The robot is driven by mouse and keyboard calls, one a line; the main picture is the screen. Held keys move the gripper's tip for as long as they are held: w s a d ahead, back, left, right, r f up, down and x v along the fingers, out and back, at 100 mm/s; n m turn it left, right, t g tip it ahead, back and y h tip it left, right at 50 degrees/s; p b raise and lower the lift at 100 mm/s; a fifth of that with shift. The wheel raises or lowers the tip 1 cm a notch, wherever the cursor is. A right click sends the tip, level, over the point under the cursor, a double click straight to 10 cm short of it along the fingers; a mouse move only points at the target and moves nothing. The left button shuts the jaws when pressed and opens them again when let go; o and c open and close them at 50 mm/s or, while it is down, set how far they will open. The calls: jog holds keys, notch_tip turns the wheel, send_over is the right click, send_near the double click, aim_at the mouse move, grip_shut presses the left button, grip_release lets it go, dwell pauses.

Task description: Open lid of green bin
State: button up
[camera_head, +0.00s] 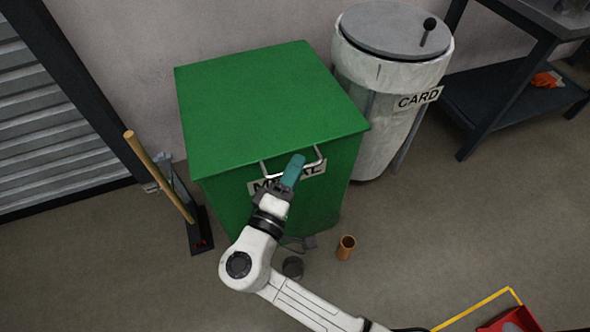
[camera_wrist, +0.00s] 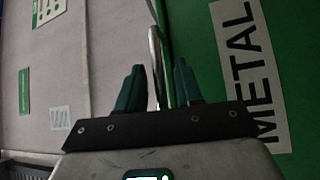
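The green bin (camera_head: 340,185) stands against the wall, with its flat green lid (camera_head: 260,105) shut. A thin metal handle (camera_head: 320,157) sticks out from the lid's front edge, above a label reading METAL, partly hidden by my gripper in the head view. My gripper (camera_head: 295,165) is at the handle, with its teal fingers reaching over it. In the wrist view, the two fingers of my gripper (camera_wrist: 158,80) are apart. The handle (camera_wrist: 154,55) passes between them, with no clear contact on either side. The METAL label (camera_wrist: 245,70) shows at the right.
A round bin marked CARD (camera_head: 385,90) stands close to the right of the green bin. An orange-brown cup (camera_head: 346,247) and a dark cup (camera_head: 293,267) stand on the floor in front.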

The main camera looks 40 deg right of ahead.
jog(key=shift+w+d, duration=0.1)
jog(key=shift+d, duration=0.15)
grip_shut()
dwell(0.5)
